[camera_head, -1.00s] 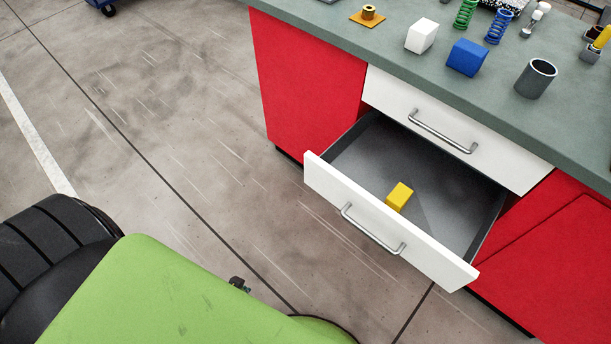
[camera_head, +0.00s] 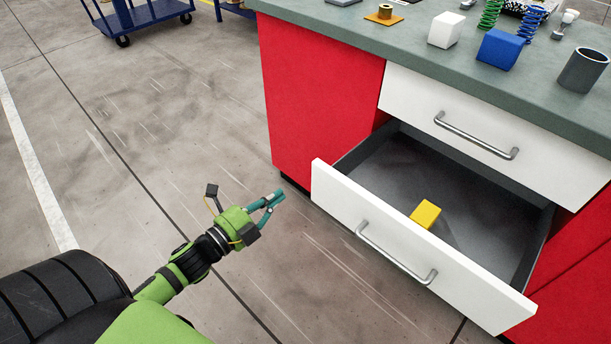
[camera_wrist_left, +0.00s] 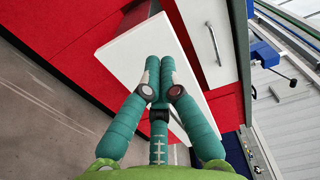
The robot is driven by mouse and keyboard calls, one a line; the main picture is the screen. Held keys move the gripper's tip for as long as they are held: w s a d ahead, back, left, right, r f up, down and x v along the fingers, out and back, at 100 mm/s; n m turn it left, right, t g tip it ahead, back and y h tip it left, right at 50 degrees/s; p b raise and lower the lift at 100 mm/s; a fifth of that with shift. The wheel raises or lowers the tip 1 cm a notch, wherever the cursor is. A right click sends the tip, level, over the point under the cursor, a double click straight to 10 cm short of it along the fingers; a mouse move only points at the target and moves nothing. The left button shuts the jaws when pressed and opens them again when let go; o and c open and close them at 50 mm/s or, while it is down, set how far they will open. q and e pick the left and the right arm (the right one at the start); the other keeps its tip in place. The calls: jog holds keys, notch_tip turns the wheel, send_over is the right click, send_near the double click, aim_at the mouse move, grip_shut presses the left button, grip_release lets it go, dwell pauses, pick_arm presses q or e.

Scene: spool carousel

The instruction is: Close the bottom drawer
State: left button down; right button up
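The bottom drawer (camera_head: 335,199) stands pulled out of the red cabinet, with a white front and a metal bar handle (camera_head: 392,256). A yellow block (camera_head: 425,213) lies inside on its grey floor. My left gripper (camera_head: 279,196) is empty, its teal fingers together, in front of and to the left of the drawer front's left end. It looks apart from the front. In the left wrist view, the fingertips (camera_wrist_left: 160,62) are closed together and overlap the white drawer front (camera_wrist_left: 122,52). My right gripper is not in view.
The top drawer (camera_head: 440,95) is shut above. The grey-green worktop (camera_head: 400,70) carries a white block (camera_head: 446,29), a blue block (camera_head: 500,48), a dark grey cup (camera_head: 583,70) and springs. A blue cart (camera_head: 140,15) stands far back. Floor left of the cabinet is clear.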

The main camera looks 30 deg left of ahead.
aim_at(313, 167)
pick_arm(q)
jog(key=x, duration=1)
jog(key=shift+f+b, duration=0.1)
jog(key=shift+b, duration=0.25)
jog(key=shift+w, duration=0.1)
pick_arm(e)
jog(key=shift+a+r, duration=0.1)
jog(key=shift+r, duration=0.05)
pick_arm(q)
jog(key=shift+a, duration=0.1)
